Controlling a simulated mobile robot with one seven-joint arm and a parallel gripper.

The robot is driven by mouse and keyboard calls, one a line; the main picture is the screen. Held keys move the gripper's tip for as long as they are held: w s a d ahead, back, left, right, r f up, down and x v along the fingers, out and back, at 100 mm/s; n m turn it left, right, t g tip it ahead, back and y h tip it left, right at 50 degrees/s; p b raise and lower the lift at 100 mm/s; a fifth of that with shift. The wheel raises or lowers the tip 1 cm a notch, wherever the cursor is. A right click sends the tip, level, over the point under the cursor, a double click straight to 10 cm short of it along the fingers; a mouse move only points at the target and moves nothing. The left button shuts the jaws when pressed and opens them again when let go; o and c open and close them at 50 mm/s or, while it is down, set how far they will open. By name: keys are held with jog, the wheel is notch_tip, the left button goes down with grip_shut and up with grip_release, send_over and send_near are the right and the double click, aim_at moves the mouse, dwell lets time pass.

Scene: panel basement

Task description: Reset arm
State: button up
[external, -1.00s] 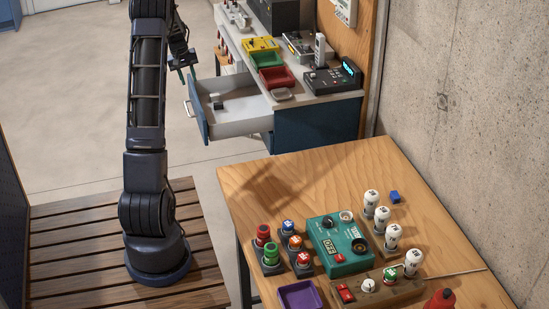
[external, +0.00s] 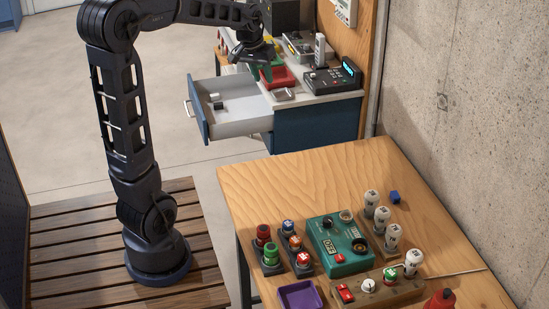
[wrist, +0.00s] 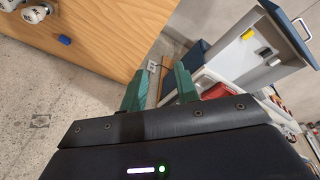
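My gripper (external: 262,66) is at the far counter in the external view, above the open drawer's inner edge and beside the red tray. In the wrist view its two green fingers (wrist: 160,86) stand apart with nothing visible between them. My arm rises from its base and bends over to the right toward the counter. The gripper partly hides the green tray and the things behind it.
The red tray (external: 280,79) and a black device (external: 333,79) sit on the counter. The wooden table (external: 262,205) holds a teal box (external: 341,254), white cylinders and a blue block (external: 394,196).

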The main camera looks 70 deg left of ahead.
jog(key=s+d+r+m, duration=0.1)
jog(key=s+d+m, duration=0.15)
jog(key=d, duration=0.75)
jog(key=s+d+r+m, duration=0.2)
jog(key=s+d, duration=0.2)
jog(key=d, duration=0.5)
jog(key=s+d+f+m+t, duration=0.1)
jog(key=s+d+f+m, duration=0.2)
jog(key=s+d, duration=0.7)
jog(key=shift+s+d+m+t, duration=0.3)
jog(key=shift+d+m+t, duration=0.1)
jog(key=shift+d+m, duration=0.25)
